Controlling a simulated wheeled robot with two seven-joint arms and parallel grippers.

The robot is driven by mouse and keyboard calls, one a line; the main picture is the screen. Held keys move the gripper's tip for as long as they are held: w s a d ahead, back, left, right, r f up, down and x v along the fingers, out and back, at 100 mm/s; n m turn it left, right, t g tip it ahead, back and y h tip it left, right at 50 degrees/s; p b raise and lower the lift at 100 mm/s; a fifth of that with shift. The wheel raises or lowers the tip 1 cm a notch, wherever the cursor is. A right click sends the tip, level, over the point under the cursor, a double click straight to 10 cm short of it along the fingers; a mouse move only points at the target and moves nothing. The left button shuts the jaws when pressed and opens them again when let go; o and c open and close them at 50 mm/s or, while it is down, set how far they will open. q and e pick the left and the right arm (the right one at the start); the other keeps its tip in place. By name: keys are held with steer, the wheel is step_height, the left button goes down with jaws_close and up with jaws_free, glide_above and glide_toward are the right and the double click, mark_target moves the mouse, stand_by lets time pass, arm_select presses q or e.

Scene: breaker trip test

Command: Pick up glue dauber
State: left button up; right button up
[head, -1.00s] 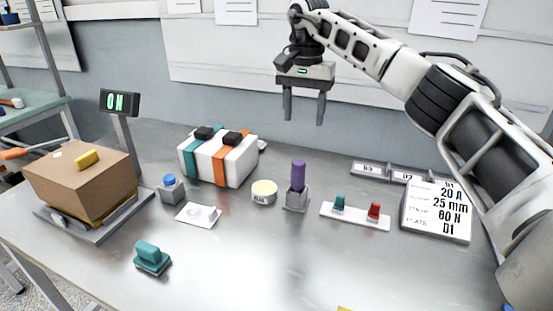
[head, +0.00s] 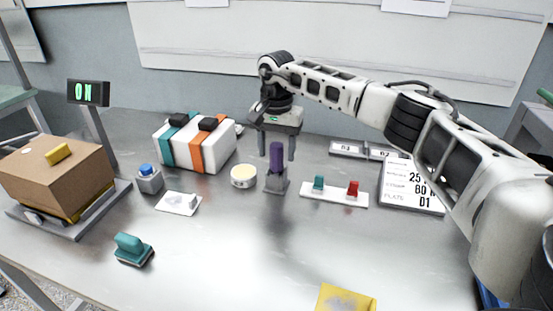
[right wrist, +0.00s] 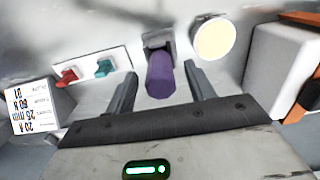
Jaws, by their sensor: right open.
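The glue dauber (head: 276,160) has a purple handle and stands upright in a small grey holder (head: 277,185) on the table. A round cream glue pot (head: 243,177) stands just left of it in the head view. My right gripper (head: 277,157) is open, pointing down, with one finger on each side of the purple handle. In the right wrist view, the handle (right wrist: 160,76) shows between the two fingers (right wrist: 160,69), with gaps on both sides. The dauber's lower end is hidden in the holder. My left gripper is not in view.
A white plate with teal and red pieces (head: 333,195) lies right of the holder, near a label board (head: 411,187). A white strapped box (head: 195,148) is at left, with a blue-button block (head: 149,179) near it.

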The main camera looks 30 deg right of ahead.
steer(key=shift+f, duration=0.95)
steer(key=shift+c, duration=0.3)
steer(key=c, duration=1)
step_height(320, 180, up, 10)
steer(key=shift+r, duration=0.1)
